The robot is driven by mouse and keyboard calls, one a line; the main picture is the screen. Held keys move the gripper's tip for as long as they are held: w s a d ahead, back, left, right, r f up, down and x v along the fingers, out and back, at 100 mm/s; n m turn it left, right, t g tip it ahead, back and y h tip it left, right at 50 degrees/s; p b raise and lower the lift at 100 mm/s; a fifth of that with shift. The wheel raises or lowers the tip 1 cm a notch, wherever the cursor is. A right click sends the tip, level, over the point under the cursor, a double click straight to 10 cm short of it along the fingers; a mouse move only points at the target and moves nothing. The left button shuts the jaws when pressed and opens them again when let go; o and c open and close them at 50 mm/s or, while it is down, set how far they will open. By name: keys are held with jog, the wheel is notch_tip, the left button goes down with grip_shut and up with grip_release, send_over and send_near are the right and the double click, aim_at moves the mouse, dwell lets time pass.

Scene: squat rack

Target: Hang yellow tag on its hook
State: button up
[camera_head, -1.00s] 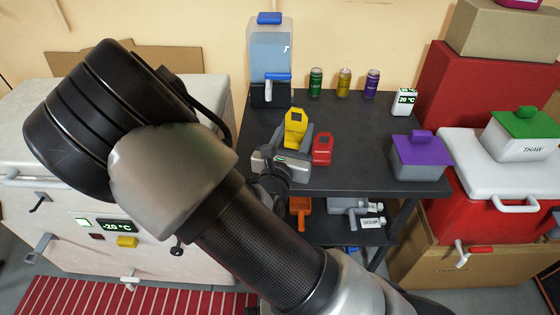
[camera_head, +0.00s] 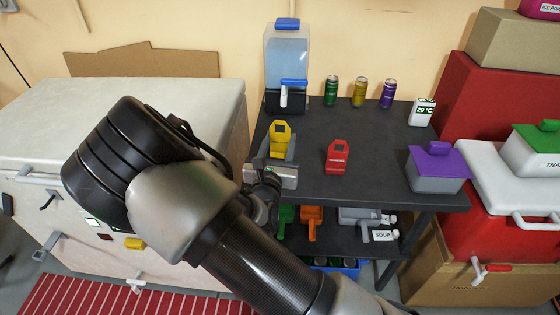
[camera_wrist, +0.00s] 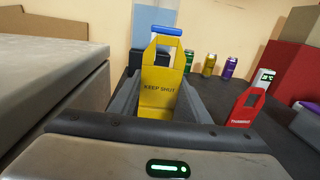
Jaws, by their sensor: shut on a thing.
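The yellow tag (camera_head: 280,138) is held upright between the fingers of my gripper (camera_head: 279,152), over the left part of the dark table. In the wrist view the tag (camera_wrist: 158,88) reads "KEEP SHUT" and has an open loop at its top. My gripper is shut on its lower part. Several hooks show on the white chest's front: a dark one (camera_head: 47,202), a grey one (camera_head: 43,246) and a pale one (camera_head: 136,284). I cannot tell which belongs to the tag. A yellow block (camera_head: 134,243) is also on that front.
The white chest (camera_head: 150,110) stands left of my gripper, its lid edge close by. A red tag (camera_head: 337,157) stands on the dark table (camera_head: 375,185). A dispenser (camera_head: 290,55), several cans and a purple-lidded tub (camera_head: 437,168) stand farther back and right.

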aim_at(280, 157)
jog(key=shift+f+b, duration=0.4)
jog(key=shift+f, duration=2.05)
jog(key=shift+f, duration=0.15)
jog(key=o, duration=1)
jog(key=shift+f+b, duration=0.2)
jog(key=shift+b, duration=0.3)
